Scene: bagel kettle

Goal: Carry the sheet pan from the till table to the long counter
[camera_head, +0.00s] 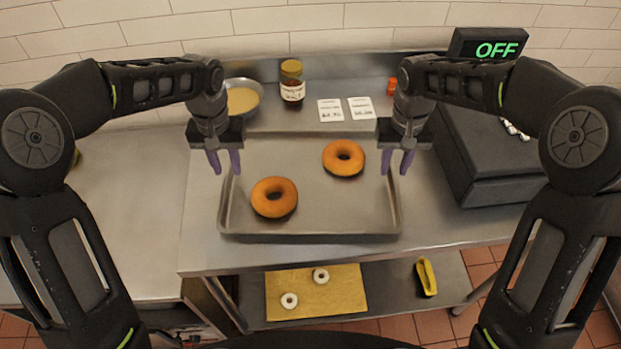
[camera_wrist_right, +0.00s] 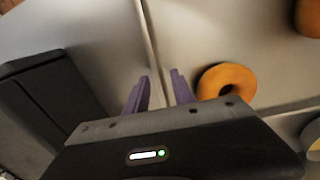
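The sheet pan (camera_head: 310,222) lies flat on the till table (camera_head: 350,256) with two orange-brown bagels on it, one front left (camera_head: 274,198) and one back right (camera_head: 343,158). My left gripper (camera_head: 223,164) is open and empty at the pan's left rim. My right gripper (camera_head: 397,163) is open and empty at the right rim. In the right wrist view the pan's rim (camera_wrist_right: 150,45) runs between the purple fingers (camera_wrist_right: 158,92), and a bagel (camera_wrist_right: 227,82) shows beside them. I cannot tell how high the fingertips are above the rim.
Behind are a bowl (camera_head: 243,98), a jar (camera_head: 292,82) and price cards (camera_head: 345,109). A lower shelf holds a yellow board (camera_head: 335,298) with white rings. The left counter (camera_head: 130,220) looks mostly clear.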

